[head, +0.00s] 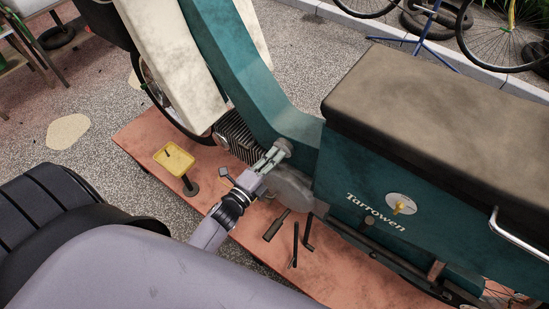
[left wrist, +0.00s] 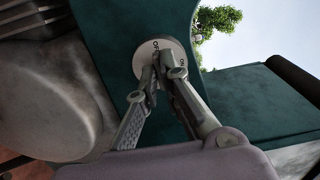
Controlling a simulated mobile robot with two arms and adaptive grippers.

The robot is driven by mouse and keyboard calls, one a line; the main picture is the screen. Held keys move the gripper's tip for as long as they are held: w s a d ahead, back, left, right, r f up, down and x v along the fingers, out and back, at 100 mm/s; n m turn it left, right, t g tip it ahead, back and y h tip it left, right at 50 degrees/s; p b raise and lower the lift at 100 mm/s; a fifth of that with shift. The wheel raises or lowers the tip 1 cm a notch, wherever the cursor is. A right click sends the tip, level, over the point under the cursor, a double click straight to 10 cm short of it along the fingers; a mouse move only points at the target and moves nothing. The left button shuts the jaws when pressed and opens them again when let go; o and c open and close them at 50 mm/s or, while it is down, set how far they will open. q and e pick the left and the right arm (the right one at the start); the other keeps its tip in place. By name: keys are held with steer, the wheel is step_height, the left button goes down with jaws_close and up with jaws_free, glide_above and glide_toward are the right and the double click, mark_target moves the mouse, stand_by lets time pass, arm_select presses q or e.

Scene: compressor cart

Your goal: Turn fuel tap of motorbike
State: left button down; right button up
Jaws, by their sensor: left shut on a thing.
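The motorbike (head: 345,165) is dark green with cream panels and a brown seat. In the left wrist view, a round pale plate (left wrist: 142,57) with dark letters, partly readable as "OFF", sits on a green panel. My left gripper (head: 281,149) reaches the green body low behind the cream front panel. In the left wrist view, my left gripper (left wrist: 160,72) is shut on the fuel tap in front of that plate. Its fingers hide most of the tap, so I cannot read its setting. The head view does not show the plate. My right gripper is not in view.
A white dial with a yellow knob (head: 400,204) is on the side panel below the seat. Grey engine parts (left wrist: 45,95) are close left of the gripper.

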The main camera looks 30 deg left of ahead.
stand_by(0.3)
arm_select(q)
steer(key=c, duration=1.8)
jaws_free()
steer(key=shift+o, duration=0.2)
steer(key=s+a, duration=0.1)
steer(key=s, duration=1.1)
steer(key=shift+a, duration=0.3)
steer(key=shift+f, duration=0.15)
